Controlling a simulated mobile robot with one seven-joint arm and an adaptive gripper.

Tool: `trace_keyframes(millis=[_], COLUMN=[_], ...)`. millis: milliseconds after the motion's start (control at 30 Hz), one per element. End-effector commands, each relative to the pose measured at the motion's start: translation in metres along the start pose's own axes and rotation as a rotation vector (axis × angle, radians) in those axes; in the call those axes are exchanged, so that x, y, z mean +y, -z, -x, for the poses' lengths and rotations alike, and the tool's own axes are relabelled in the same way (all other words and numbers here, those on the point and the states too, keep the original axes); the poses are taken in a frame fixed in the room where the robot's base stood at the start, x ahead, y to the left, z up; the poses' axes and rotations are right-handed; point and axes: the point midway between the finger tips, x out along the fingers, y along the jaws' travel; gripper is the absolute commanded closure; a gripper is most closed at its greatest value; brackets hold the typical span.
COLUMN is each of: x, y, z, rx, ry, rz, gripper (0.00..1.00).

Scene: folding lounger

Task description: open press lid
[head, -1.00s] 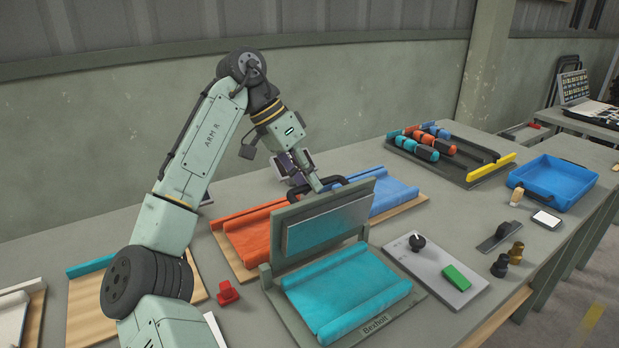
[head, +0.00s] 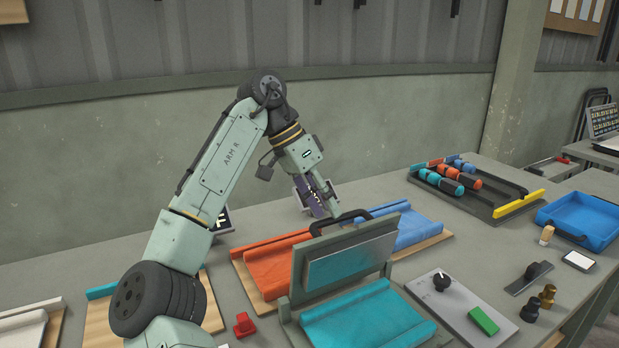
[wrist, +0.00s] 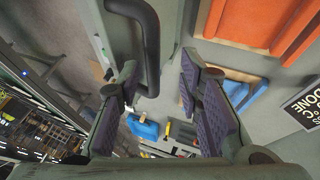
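The press lid (head: 350,258) stands raised, roughly upright, at the back of the green press, above a teal sheet (head: 367,318) on its bed. The lid's black handle (head: 340,219) is along its top edge and also shows in the wrist view (wrist: 149,45). My gripper (head: 326,205) is at the handle, behind the lid's top edge. In the wrist view my two padded fingers (wrist: 165,103) are spread apart. The handle's curved end lies close by the left finger; whether it touches cannot be told. Nothing is clamped between the fingers.
Boards with an orange roll (head: 270,263) and a blue roll (head: 412,228) lie behind the press. A panel with a black knob and green block (head: 484,320) is to the right. A rack of bottles (head: 455,183) and a blue tray (head: 585,218) stand farther right. A red clip (head: 244,325) is left.

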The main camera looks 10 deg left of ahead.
Motion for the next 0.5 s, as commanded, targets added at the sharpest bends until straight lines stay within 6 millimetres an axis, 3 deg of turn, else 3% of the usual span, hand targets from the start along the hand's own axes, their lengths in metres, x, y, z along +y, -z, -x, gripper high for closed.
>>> trace_keyframes(millis=[300, 500], x=[-0.001, -0.002], y=[-0.001, -0.001], z=[0.066, 0.086], rx=[0.0, -0.003], ry=[0.007, 0.002], rz=[0.007, 0.006], gripper=[0.67, 0.67])
